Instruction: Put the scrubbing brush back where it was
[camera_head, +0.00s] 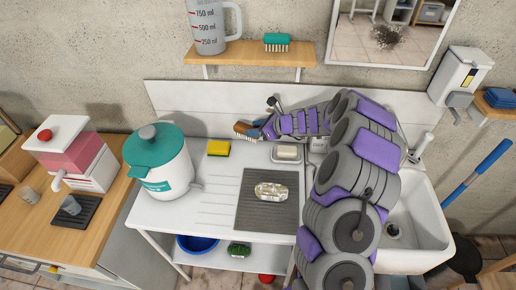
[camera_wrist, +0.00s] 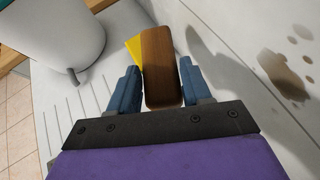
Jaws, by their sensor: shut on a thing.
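The scrubbing brush (camera_head: 241,129) has a brown wooden back and pale bristles. My gripper (camera_head: 257,128) is shut on it and holds it near the back wall, above the rear of the white draining board. In the wrist view, the wooden back of the brush (camera_wrist: 161,60) sits between the two blue fingers of my gripper (camera_wrist: 162,82) and sticks out beyond them; its bristles are hidden there. A second brush (camera_head: 276,43), with a green top and pale bristles, stands on the wooden wall shelf (camera_head: 240,55), to the right of a measuring jug.
A yellow sponge (camera_head: 218,148) lies left of the held brush. A soap dish (camera_head: 287,154) is on its right. A teal-lidded white container (camera_head: 160,165) stands left on the board. A grey mat (camera_head: 250,215) bears a wrapped bar. The sink (camera_head: 425,215) is right, partly behind my arm.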

